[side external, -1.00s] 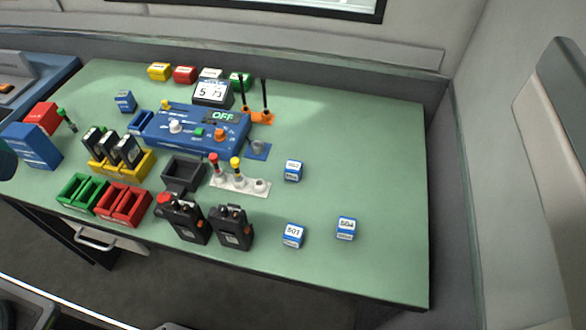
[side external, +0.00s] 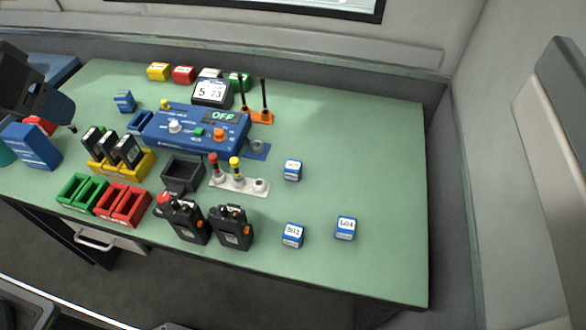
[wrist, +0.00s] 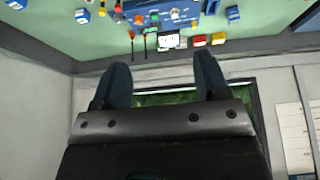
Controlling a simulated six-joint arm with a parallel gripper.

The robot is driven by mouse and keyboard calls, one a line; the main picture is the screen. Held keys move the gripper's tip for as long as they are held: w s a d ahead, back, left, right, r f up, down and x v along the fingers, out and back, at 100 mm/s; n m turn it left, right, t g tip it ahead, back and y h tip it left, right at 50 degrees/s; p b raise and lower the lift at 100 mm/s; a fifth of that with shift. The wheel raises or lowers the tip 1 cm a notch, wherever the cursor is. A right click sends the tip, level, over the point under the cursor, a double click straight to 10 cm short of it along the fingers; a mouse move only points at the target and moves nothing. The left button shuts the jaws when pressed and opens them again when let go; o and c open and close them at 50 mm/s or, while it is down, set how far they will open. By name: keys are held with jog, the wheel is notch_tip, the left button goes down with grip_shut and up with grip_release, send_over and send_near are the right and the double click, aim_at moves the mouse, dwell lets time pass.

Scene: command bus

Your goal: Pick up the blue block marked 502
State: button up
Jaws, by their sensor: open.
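Several small blue blocks with white labels stand on the green desk. In the side view one is right of the console (side external: 293,170), and two are near the front edge, a left one (side external: 292,235) and a right one (side external: 345,228), which seems to read 504. Another stands at the back left (side external: 124,100). The other labels are too small to read surely, so I cannot tell which is 502. My gripper (wrist: 162,60) is open and empty in the wrist view, its fingers apart. In the side view it is at the upper left, far from the right-hand blocks.
A blue console (side external: 198,128), a white rack with knobs (side external: 240,182), two black radios (side external: 232,230) and red (side external: 122,205), green (side external: 85,193) and yellow bins (side external: 140,166) fill the desk's left and middle. The desk's right side (side external: 375,150) is mostly clear.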

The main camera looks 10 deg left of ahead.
jog(key=w+d+f, duration=0.2)
jog(key=w+d, duration=0.6)
jog(key=w, duration=0.1)
send_over(293, 165)
jog(key=s, duration=0.5)
notch_tip(293, 165, down, 16)
jog(key=shift+g, duration=0.4)
jog(key=x, duration=0.8)
jog(key=shift+a+f, duration=0.1)
jog(key=shift+f, duration=0.35)
jog(key=shift+x, duration=2.75)
jog(key=shift+c, duration=0.5)
jog(key=c, duration=0.9)
